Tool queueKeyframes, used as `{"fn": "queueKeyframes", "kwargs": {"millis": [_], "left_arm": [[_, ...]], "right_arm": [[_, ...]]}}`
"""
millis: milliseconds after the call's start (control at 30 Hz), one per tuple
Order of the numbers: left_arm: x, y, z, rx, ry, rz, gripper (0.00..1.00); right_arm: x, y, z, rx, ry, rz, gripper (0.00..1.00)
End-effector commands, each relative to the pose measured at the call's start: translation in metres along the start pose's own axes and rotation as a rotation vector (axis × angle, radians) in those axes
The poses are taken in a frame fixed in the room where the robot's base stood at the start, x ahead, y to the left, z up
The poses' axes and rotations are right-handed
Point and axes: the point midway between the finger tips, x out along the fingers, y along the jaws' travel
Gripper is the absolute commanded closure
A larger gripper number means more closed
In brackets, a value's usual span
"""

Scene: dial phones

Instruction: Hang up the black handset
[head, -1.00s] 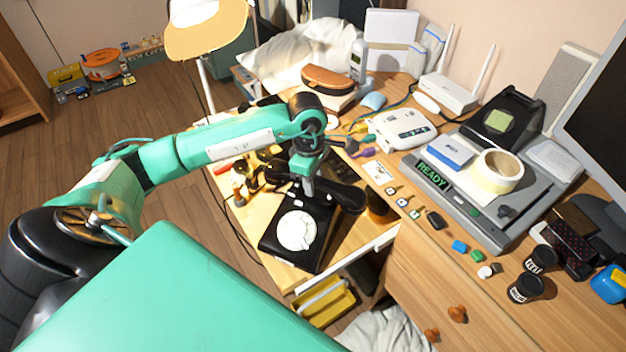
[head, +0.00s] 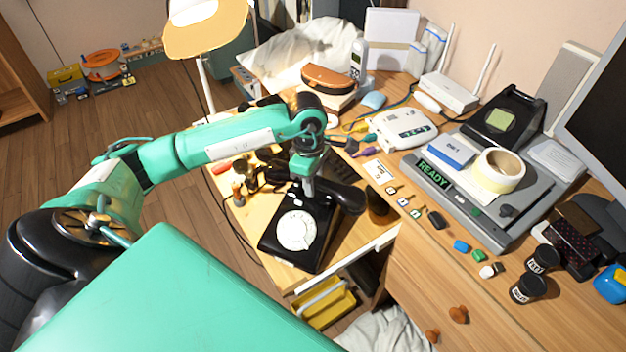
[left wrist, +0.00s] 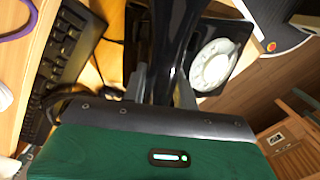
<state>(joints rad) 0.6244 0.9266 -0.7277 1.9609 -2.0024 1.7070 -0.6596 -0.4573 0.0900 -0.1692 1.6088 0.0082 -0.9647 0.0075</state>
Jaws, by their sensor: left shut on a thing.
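The black dial phone (head: 271,240) with its white dial (head: 296,231) stands on the light wooden desk. My left gripper (head: 308,188) points down over the back of the phone and is shut on the black handset (head: 347,197). One rounded end of the handset sticks out to the right. In the left wrist view the handset (left wrist: 177,40) runs between the two fingers (left wrist: 160,88), with the dial (left wrist: 213,65) beside it. The gripper hides much of the cradle, so I cannot tell whether the handset touches it. My right gripper is not in view.
A black keyboard (left wrist: 65,58) lies behind the phone. A lamp (head: 205,30) stands at the back left.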

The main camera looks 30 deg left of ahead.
Motion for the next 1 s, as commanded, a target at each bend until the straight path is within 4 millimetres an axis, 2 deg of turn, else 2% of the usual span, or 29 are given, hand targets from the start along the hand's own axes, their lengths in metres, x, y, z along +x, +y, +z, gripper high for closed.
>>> {"fn": "queueKeyframes", "kwargs": {"millis": [700, 900, 933, 1000], "left_arm": [[0.019, 0.0, -0.001, 0.0, 0.0, 0.001, 1.0], [0.017, 0.0, -0.001, 0.0, 0.0, 0.001, 1.0], [0.017, 0.0, -0.001, 0.0, 0.0, 0.001, 0.65], [0.017, 0.0, -0.001, 0.0, 0.0, 0.001, 0.52]], "right_arm": [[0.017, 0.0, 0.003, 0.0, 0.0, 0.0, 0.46], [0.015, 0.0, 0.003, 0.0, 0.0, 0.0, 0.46], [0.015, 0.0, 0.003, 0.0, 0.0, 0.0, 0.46], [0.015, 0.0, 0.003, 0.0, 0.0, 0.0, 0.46]]}}
